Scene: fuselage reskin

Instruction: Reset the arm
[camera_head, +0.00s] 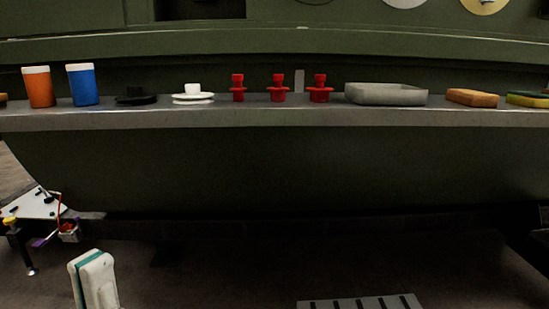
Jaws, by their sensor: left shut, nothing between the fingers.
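The rest of my left arm is out of the picture. My right gripper is not in view.
A grey shelf (250,117) crosses the green fuselage. It bears an orange cup (39,88), a blue cup (83,86), black and white lidded pieces, red fittings (278,90), a grey tray (386,99) and sponge-like blocks. A white stand (36,207) is at left.

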